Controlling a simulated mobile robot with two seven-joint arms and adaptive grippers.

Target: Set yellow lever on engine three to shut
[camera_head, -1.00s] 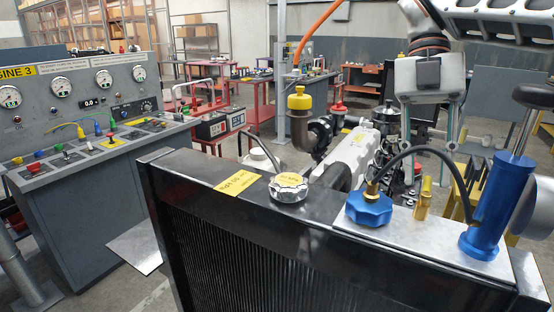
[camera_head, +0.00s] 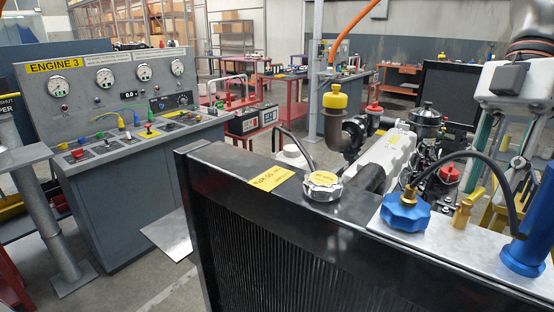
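The ENGINE 3 panel (camera_head: 110,85) stands at the left, with a sloped console of small coloured levers. A lever on a yellow plate (camera_head: 150,133) sits mid-console; its exact setting is too small to tell. A small yellow-brass valve with a yellow handle (camera_head: 465,208) stands on the metal plate atop the radiator, beside the blue cap (camera_head: 406,212); its handle leans up to the right. My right gripper (camera_head: 505,150) hangs at upper right, behind and above the valve and apart from it, fingers spread and empty. My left gripper is out of view.
The black radiator (camera_head: 240,175) fills the front, with a silver cap (camera_head: 322,186) on top. A blue cylinder (camera_head: 527,245) and a curved black hose stand at the right. The engine (camera_head: 388,155) lies behind.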

